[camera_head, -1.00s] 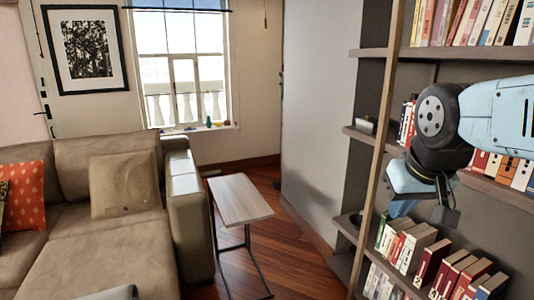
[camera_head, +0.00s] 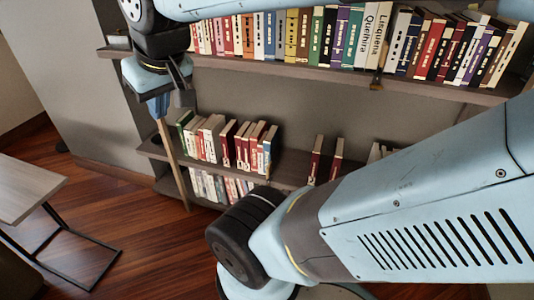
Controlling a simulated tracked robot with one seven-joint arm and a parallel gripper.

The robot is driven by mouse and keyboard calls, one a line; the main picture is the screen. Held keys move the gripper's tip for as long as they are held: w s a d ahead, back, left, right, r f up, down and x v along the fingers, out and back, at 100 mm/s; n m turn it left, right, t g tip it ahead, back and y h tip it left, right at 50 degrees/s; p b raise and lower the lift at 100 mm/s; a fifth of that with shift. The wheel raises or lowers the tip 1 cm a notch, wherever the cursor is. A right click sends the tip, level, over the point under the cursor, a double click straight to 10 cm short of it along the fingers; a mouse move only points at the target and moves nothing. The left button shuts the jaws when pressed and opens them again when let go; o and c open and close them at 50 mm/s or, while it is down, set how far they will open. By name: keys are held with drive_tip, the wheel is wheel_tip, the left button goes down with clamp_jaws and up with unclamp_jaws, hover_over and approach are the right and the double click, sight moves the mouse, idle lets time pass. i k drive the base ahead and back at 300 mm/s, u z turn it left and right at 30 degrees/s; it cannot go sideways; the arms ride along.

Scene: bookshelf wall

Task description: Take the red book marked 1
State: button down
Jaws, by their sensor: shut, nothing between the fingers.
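My gripper (camera_head: 159,108) is at the upper left, pointing down, its blue fingers shut and empty. It is in front of the left end of the bookshelf, apart from the books. Several dark red books stand on the lower shelf, among them one in the left group (camera_head: 228,143) and one to the right of a gap (camera_head: 316,158). More red spines stand in the upper row, such as one (camera_head: 431,50) at the right. No mark 1 can be read on any spine, so I cannot tell which is the task's book. My own arm hides part of the shelves.
The upper shelf (camera_head: 300,78) holds a long row of upright books. The lower shelf (camera_head: 290,172) has a bare stretch between its book groups. A thin wooden post (camera_head: 172,160) stands at the shelf's left end. A side table (camera_head: 25,190) is at the left, with open wooden floor between.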

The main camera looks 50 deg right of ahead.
sight(338, 156)
drive_tip(key=u, duration=0.75)
drive_tip(key=i, duration=0.15)
drive_tip(key=z, duration=2.85)
drive_tip(key=k, duration=0.85)
drive_tip(key=z, duration=0.25)
drive_tip(key=i, duration=0.85)
drive_tip(key=u, duration=0.1)
